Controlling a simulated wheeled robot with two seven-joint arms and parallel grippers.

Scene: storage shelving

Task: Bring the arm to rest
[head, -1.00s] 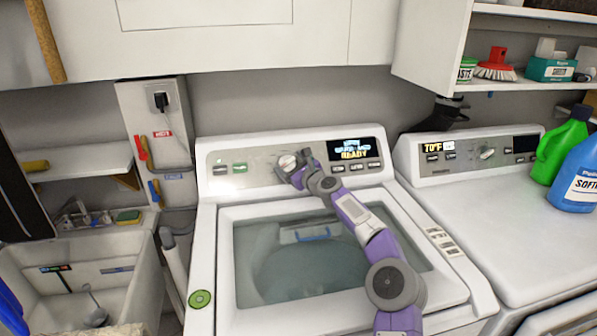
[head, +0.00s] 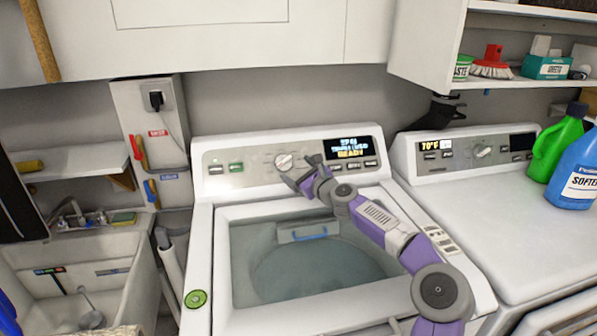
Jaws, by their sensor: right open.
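My right arm, purple and grey, reaches in from the lower right over the washer (head: 205,240). Its gripper (head: 296,181) is open and empty in front of the washer's control panel. The round dial (head: 284,161) sits just above the fingertips, and a small gap seems to part them. The panel's display (head: 350,147) is lit and its bottom line reads READY. My left gripper is not in view.
A second machine (head: 475,225) stands at the right, with green (head: 556,147) and blue (head: 577,172) bottles on it. An open shelf (head: 520,83) is above. A utility sink (head: 120,285) is at the left. The room above the washer's glass lid (head: 265,265) is partly clear.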

